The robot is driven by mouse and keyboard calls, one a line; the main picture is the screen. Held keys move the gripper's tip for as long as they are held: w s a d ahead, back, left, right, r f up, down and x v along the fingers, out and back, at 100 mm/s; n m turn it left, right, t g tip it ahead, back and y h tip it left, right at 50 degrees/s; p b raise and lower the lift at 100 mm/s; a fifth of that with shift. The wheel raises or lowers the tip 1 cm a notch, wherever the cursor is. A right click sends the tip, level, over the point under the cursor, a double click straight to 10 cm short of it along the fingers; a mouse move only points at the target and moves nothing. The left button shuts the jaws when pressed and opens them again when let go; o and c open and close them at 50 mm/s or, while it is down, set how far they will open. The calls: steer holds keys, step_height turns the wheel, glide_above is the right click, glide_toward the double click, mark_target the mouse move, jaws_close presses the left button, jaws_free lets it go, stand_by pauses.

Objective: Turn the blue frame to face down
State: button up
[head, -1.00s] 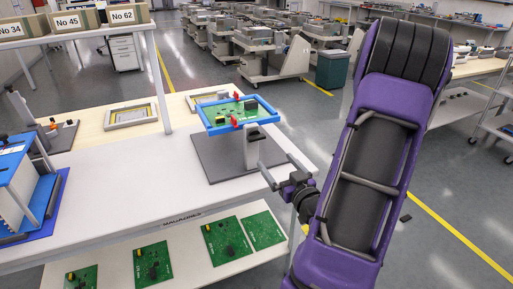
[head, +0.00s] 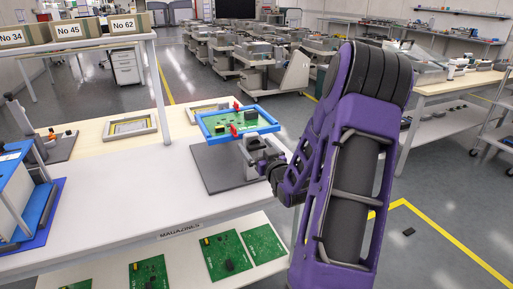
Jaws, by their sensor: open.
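The blue frame (head: 269,117) holds a green circuit board (head: 243,126) with red clips (head: 234,129). It sits near level, board side up, on top of a grey stand (head: 249,161) with a dark base plate (head: 213,172) on the white table. My gripper (head: 251,147) is open, at the front right of the stand just below the frame. Its fingers overlap the stand's upper part in the head view, and I cannot tell whether they touch it.
The white table (head: 115,202) has clear room left of the stand. A blue rack (head: 20,205) stands at the left edge. Several green boards (head: 226,256) lie on the lower shelf. A shelf with numbered boxes (head: 68,30) rises at the back left.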

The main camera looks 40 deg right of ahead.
jaws_close()
stand_by(0.5)
